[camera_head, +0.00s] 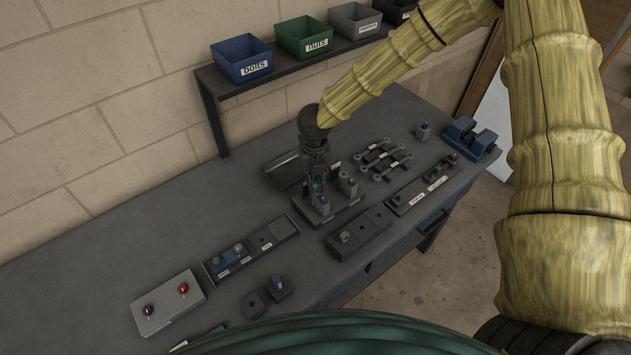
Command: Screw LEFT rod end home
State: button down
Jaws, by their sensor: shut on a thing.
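My gripper (317,186) is at the middle of the bench, pointing down over a dark fixture (343,214) that carries grey blocks. The jaws are closed on a small part at the fixture's left side. I take it for the left rod end, but the fingers hide most of it and I cannot tell how deep it sits.
Several dark rods with round ends (382,158) lie to the right. A labelled tray (250,250) and a box with two knobs (167,302) are at the left. A blue vise-like block (470,139) stands at the far right. A shelf with bins (242,58) is behind.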

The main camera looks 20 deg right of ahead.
jog(key=n, duration=0.4)
jog(key=shift+w+r+n, duration=0.1)
jog(key=shift+w+n, duration=0.05)
jog(key=shift+n, duration=0.25)
jog(key=shift+n, duration=0.9)
jog(key=c, duration=1.4)
grip_release()
notch_tip(320, 180, up, 12)
jog(key=shift+f, duration=0.1)
